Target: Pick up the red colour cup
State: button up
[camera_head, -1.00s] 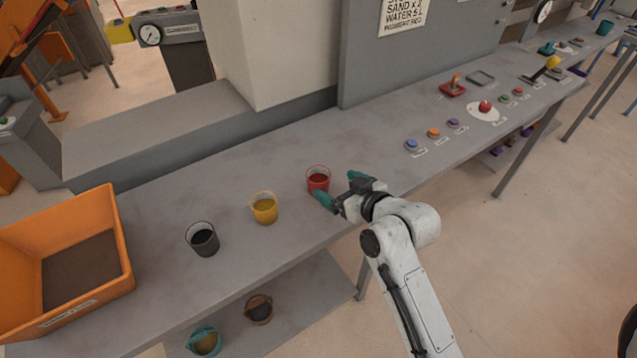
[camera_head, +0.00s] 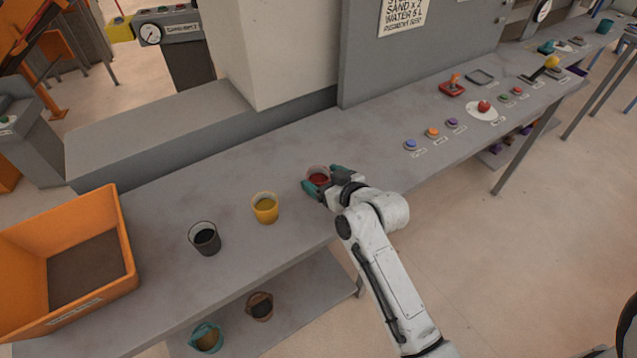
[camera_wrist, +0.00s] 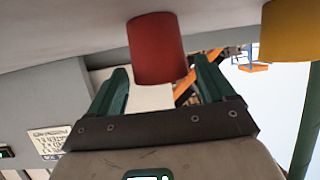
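The red cup (camera_head: 319,177) stands upright on the grey workbench (camera_head: 300,135), with its lower front hidden by my gripper. My gripper (camera_head: 323,183) is at the cup, with teal fingers apart and one on each side of it. In the wrist view the red cup (camera_wrist: 157,48) lies between and just beyond the open fingertips of my gripper (camera_wrist: 162,75). I cannot tell whether either finger touches the cup.
A yellow cup (camera_head: 265,209) and a black cup (camera_head: 204,239) stand to the left on the bench. An orange bin (camera_head: 125,245) is further left. Coloured buttons (camera_head: 432,133) sit to the right. The bench behind the red cup is clear.

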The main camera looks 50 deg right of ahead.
jog(key=c, duration=1.1)
jog(key=shift+r, duration=0.1)
jog(key=shift+c, duration=0.2)
